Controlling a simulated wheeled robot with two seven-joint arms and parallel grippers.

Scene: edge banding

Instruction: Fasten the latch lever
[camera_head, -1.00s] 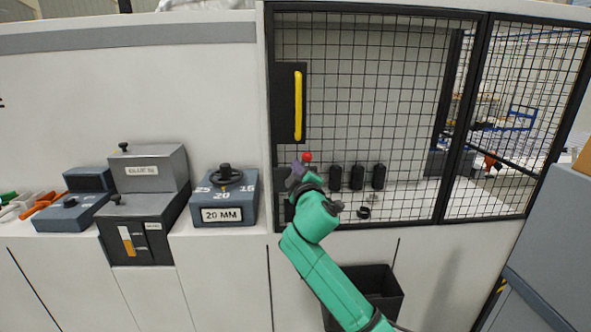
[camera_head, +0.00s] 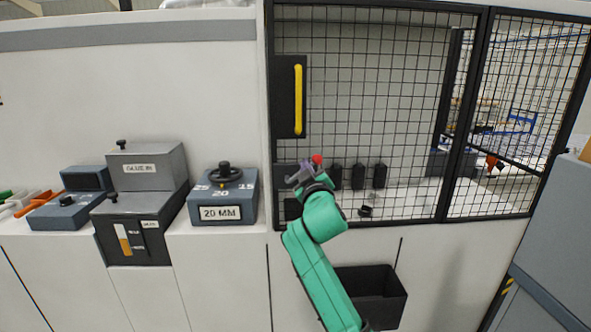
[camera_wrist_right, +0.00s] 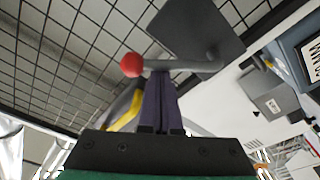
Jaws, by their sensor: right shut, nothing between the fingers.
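The latch lever has a red ball knob (camera_head: 317,158) and sits at the lower left of the mesh door, below the yellow handle (camera_head: 298,100). In the right wrist view the red knob (camera_wrist_right: 131,64) ends a grey rod (camera_wrist_right: 180,65) that runs roughly level to the right, in front of a dark plate (camera_wrist_right: 200,30). My right gripper (camera_head: 303,172) is shut and empty, just left of and below the knob. Its dark fingers (camera_wrist_right: 157,90) reach up to the rod beside the knob; I cannot tell whether they touch it. My left gripper is not in view.
Behind the mesh (camera_head: 400,120) stand several black cylinders. A 20 MM dial box (camera_head: 222,200) and a grey glue unit (camera_head: 145,170) stand on the ledge to the left. A black bin (camera_head: 385,285) is below, right of my arm.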

